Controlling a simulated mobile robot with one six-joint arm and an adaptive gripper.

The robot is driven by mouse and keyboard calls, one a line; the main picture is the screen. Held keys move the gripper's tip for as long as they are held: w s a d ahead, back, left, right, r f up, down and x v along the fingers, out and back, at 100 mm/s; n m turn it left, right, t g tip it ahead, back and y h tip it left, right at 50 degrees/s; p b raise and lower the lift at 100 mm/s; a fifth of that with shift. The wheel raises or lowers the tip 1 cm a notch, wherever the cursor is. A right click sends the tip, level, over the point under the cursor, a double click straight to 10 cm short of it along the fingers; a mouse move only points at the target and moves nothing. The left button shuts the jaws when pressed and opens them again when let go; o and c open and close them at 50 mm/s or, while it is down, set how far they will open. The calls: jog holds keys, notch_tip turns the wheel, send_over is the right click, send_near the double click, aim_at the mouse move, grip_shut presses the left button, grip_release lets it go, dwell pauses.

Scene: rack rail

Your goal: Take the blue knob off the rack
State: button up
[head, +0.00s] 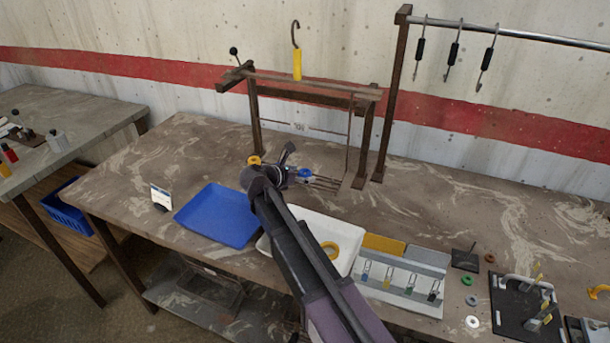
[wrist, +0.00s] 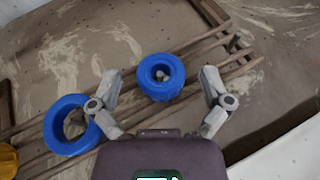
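In the wrist view a thick blue knob (wrist: 161,77) sits on the wooden rails of the rack (wrist: 195,55). It lies between the two spread fingers of my gripper (wrist: 161,88), with a gap on each side. A second blue ring (wrist: 62,138) is on the rails at the lower left, partly beside the left finger. In the head view my gripper (head: 286,176) is low over the rack, and a blue piece (head: 305,173) shows just right of it. The gripper hides part of the rack.
A yellow piece (head: 254,160) sits left of my gripper. A blue tray (head: 218,216) and a white tray (head: 345,237) lie in front. A brown frame (head: 255,120) with a yellow-handled hook (head: 297,64) stands behind. A slotted white holder (head: 400,280) is to the right.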

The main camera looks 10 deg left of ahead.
jog(key=c, duration=1.1)
jog(key=shift+r, duration=0.15)
jog(key=s+r+p, duration=0.1)
jog(key=s, duration=0.4)
jog(key=s+r+p, duration=0.2)
jog(key=s, duration=0.3)
jog(key=s+r+p, duration=0.1)
jog(key=s+p, duration=0.1)
jog(key=s, duration=0.4)
jog(key=shift+a+r, duration=0.25)
jog(key=shift+r, duration=0.1)
